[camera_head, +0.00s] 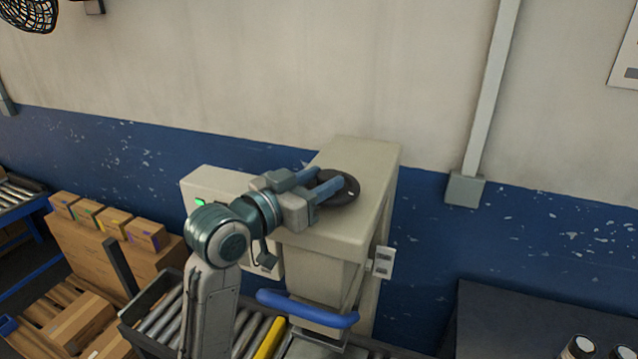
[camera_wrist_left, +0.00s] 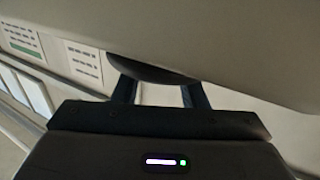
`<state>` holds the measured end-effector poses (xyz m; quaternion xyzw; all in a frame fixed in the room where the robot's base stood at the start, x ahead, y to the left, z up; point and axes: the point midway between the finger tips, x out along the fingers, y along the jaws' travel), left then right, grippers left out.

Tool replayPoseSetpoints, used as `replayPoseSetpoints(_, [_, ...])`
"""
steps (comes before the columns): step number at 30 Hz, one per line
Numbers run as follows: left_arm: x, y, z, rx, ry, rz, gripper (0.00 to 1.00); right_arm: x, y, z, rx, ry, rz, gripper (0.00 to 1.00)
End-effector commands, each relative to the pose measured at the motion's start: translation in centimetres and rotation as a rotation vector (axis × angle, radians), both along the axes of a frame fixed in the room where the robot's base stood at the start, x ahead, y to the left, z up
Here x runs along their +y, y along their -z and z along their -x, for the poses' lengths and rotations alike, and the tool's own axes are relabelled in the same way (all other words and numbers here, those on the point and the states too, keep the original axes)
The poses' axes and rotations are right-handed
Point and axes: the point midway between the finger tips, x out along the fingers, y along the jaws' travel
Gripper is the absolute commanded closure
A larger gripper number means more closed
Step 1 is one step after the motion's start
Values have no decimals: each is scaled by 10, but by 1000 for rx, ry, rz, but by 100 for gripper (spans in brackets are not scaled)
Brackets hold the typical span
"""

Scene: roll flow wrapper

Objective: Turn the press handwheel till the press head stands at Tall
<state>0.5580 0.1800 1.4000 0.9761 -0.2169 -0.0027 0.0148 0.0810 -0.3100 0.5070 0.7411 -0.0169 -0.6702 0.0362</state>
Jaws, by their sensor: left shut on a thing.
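The press (camera_head: 350,155) is a cream machine against the wall. Its handwheel (camera_head: 352,197) is a dark disc lying flat on the top. My left gripper (camera_head: 340,180) reaches in from the left, its two blue fingers over the handwheel and shut on it. In the left wrist view the dark handwheel (camera_wrist_left: 150,72) shows between the two fingers, partly hidden by a cream surface. A small white plate (camera_head: 383,262) sits on the press's right side, too small to read. Where the press head stands cannot be told. My right gripper is not in view.
A blue padded bar (camera_head: 308,309) crosses the front, above a roller conveyor (camera_head: 245,335). Cardboard boxes (camera_head: 115,222) stand at left. A dark table (camera_head: 520,310) is at right.

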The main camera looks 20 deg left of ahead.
Motion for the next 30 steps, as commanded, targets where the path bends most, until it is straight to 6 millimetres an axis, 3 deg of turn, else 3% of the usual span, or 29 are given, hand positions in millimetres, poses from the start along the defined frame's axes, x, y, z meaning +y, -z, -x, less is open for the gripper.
replayPoseSetpoints(11, [8,5,-6,2,269,-5,84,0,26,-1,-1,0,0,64])
replayPoseSetpoints(30, [13,5,-17,-2,879,3,84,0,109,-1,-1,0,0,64])
